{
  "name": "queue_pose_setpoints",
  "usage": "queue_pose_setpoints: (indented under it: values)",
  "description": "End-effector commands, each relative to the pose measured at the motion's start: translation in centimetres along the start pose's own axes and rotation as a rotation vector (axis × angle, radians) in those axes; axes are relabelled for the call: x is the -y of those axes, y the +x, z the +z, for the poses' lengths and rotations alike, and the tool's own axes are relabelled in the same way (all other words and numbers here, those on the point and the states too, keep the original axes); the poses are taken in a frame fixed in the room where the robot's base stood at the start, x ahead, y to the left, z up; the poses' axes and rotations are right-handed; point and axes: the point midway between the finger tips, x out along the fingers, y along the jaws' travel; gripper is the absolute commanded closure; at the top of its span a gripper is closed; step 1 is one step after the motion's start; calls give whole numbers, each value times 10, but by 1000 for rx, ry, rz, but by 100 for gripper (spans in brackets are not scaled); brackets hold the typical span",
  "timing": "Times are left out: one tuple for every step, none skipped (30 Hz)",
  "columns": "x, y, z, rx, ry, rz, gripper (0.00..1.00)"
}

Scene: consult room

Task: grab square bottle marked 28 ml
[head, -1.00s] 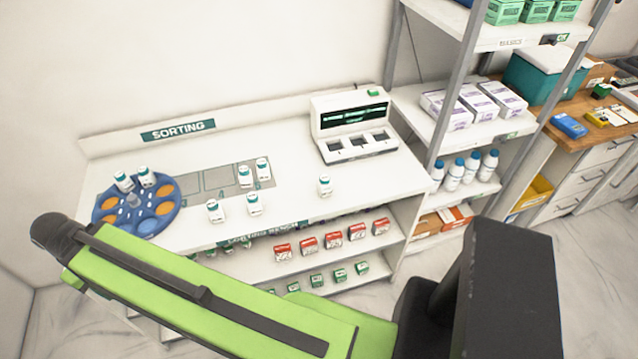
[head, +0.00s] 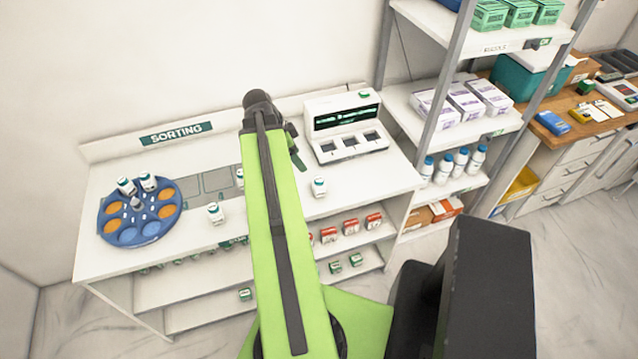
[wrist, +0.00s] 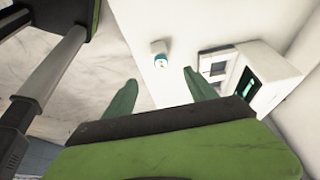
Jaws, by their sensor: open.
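Several small white bottles with teal labels are on the sorting table (head: 365,187); I cannot read their volume marks. One bottle (head: 319,187) stands alone near the front edge, below the white device. What looks like the same bottle (wrist: 159,53) shows in the wrist view, just beyond and between my fingertips. My gripper (wrist: 160,76) is open and empty, apart from that bottle. Another bottle (head: 215,213) stands to the left of my arm. One more (head: 240,177) is partly hidden behind my arm. Two bottles (head: 148,182) sit on the blue round tray (head: 142,239).
The white device (head: 345,113) with a dark screen stands behind the lone bottle, and shows at the right in the wrist view (wrist: 275,70). Red and green boxes (head: 350,226) are on shelves below the tabletop. A shelf rack (head: 455,124) rises at the right.

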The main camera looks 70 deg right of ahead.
Motion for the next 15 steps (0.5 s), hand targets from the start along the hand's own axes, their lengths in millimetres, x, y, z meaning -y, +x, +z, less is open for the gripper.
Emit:
queue_pose_setpoints:
  values:
    - [0, 1, 0, 0, 0, 0, 35]
    - [0, 2, 1, 0, -1, 0, 35]
    - [0, 5, 2, 0, -1, 0, 35]
    - [0, 8, 2, 0, -2, 0, 35]
    - [0, 12, 3, 0, -2, 0, 35]
    - [0, 19, 3, 1, -2, 0, 35]
    - [0, 24, 4, 1, -2, 0, 35]
    - [0, 31, 4, 1, -2, 0, 35]
    - [0, 40, 5, 1, -2, 0, 35]
    - [1, 47, 6, 1, -2, 0, 35]
    - [1, 54, 6, 1, -3, 0, 35]
    - [1, 63, 6, 1, -4, 0, 35]
    - [1, 70, 6, 1, -4, 0, 35]
    - [1, 76, 6, 1, -3, 0, 35]
    - [1, 85, 6, 1, -3, 0, 35]
